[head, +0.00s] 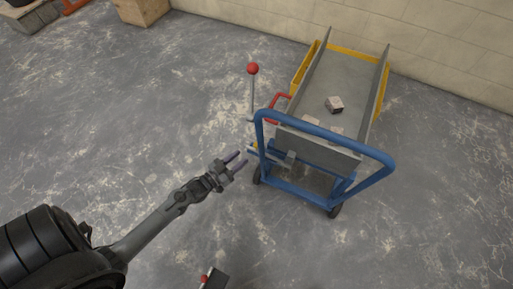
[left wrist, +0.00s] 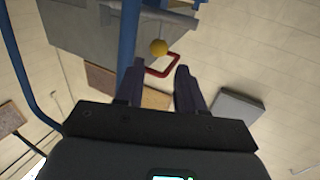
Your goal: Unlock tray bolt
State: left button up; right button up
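A blue-framed cart (head: 378,160) carries a grey tray (head: 350,75) with raised sides. A yellow ball knob (left wrist: 159,47) shows in the left wrist view beside a blue post, just beyond my fingertips; I take it for the tray bolt's knob. In the head view, a small metal bar (head: 265,152) sticks out at the cart's left side. My left gripper (head: 236,160) is just left of this bar, fingers apart and empty. In the left wrist view the gripper (left wrist: 157,72) is open, with the knob ahead between its fingers, apart from them. My right gripper is not in view.
A lever with a red ball (head: 252,69) stands upright at the cart's left. A small block (head: 334,104) lies in the tray.

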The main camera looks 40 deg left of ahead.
pick_arm(q)
jog(key=shift+w+d+b, duration=0.25)
jog(key=shift+w+b, duration=0.45)
jog(key=shift+w, duration=0.9)
jog(key=shift+w+d+b, duration=0.2)
jog(key=shift+w+b, duration=0.5)
jog(key=shift+w, duration=0.9)
jog(key=shift+w+d+b, duration=0.25)
jog(key=shift+w+b, duration=0.45)
jog(key=shift+w, duration=0.9)
jog(key=shift+c, duration=0.3)
grip_shut()
